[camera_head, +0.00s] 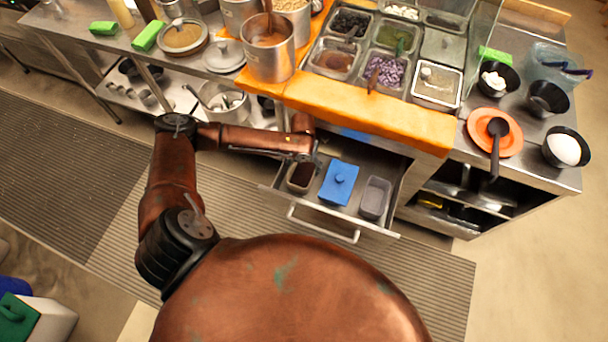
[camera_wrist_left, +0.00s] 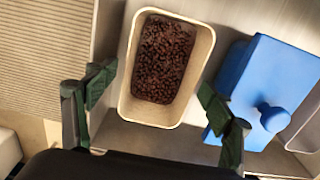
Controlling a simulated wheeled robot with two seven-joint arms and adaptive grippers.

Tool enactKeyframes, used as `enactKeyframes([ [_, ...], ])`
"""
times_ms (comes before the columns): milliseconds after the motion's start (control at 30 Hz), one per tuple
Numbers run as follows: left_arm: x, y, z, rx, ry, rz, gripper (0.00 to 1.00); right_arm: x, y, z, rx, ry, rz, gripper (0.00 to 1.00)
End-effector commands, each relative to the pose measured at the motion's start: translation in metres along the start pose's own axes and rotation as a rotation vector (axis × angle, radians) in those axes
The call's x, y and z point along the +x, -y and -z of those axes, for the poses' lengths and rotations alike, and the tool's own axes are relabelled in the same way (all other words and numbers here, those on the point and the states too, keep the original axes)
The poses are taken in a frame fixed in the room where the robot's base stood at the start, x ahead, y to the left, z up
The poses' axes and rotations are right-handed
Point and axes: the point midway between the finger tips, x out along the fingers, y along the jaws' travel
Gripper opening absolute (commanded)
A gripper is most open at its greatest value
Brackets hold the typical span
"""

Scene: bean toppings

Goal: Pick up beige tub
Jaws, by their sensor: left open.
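The beige tub (camera_wrist_left: 150,112) holds dark brown beans (camera_wrist_left: 163,60) and stands in the open drawer. In the head view the tub (camera_head: 293,186) is at the drawer's left end, partly hidden by my left arm. My left gripper (camera_wrist_left: 158,96) is open above the tub, with one finger on each side of its near end in the left wrist view. Neither finger clearly touches it. In the head view the gripper (camera_head: 313,161) is small and hard to make out. My right gripper is not in view.
A blue lidded container (camera_head: 338,184) sits right of the tub, close to the right finger. A grey tub (camera_head: 375,197) is further right. The drawer (camera_head: 333,222) is pulled out under the counter, whose orange front board (camera_head: 365,112) overhangs behind it.

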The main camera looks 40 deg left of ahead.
Motion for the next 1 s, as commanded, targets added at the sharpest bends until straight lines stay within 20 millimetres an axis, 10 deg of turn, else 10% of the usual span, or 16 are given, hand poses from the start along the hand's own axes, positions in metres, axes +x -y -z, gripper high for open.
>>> enactKeyframes([
  [433,0.054,0.002,0.002,0.002,-0.002,0.001,0.75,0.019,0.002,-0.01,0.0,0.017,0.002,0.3],
  [1000,0.055,0.002,0.002,0.003,0.0,0.001,0.53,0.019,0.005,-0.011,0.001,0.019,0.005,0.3],
])
